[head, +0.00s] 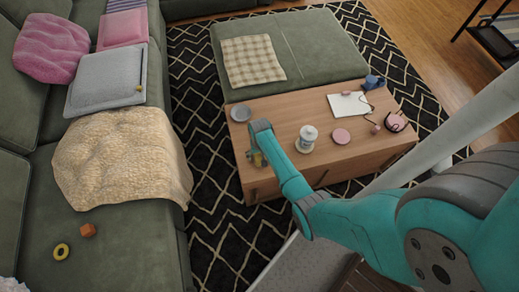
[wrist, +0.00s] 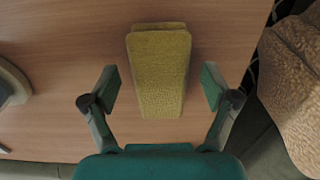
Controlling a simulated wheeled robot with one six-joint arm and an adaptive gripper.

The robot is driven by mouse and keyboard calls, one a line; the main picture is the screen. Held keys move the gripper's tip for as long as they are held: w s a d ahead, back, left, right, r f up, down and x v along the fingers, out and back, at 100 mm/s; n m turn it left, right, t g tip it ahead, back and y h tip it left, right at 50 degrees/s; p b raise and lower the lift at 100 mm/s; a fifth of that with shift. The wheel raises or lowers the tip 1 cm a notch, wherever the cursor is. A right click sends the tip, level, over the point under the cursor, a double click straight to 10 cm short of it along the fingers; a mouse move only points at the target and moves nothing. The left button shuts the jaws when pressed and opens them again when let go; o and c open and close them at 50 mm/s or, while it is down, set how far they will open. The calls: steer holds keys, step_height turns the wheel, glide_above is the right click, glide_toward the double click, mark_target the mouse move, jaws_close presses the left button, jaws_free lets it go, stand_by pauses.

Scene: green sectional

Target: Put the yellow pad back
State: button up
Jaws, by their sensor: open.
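The yellow pad (wrist: 160,75) lies on the wooden table top (wrist: 60,50) in the wrist view, as a long block with a second edge showing at its far end. In the head view only a small yellowish part (head: 258,160) shows beside my gripper (head: 257,150), near the table's left front corner. In the wrist view my gripper (wrist: 160,88) is open, with one finger on each side of the pad and a gap on both sides. I cannot tell the fingers' height above the table.
On the table stand a white jar (head: 307,138), a grey dish (head: 240,113), a pink disc (head: 341,136), a white sheet (head: 349,105) and a blue mug (head: 374,82). A beige throw (head: 120,160) covers the sofa at left. An orange cube (head: 88,230) and yellow ring (head: 61,251) lie there.

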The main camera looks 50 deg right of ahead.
mark_target(259, 155)
step_height(259, 155, up, 12)
steer(key=s+a+n+t+h, duration=0.25)
steer(key=s+a+t, duration=0.45)
steer(key=s+a, duration=0.8)
steer(key=s+a+r+n+t, duration=0.1)
steer(key=s+r, duration=0.4)
steer(key=r, duration=0.5)
steer(key=s+a+r+n+t+y, duration=0.1)
steer(key=s+a+r+n+t, duration=0.1)
steer(key=s+r, duration=0.4)
steer(key=s+a+r+n+t+y, duration=0.1)
steer(key=s+a+r+t, duration=0.2)
steer(key=r, duration=1)
steer(key=shift+s+r+t, duration=0.4)
steer(key=shift+s+t, duration=0.6)
steer(key=shift+s, duration=0.25)
steer(key=shift+y, duration=0.25)
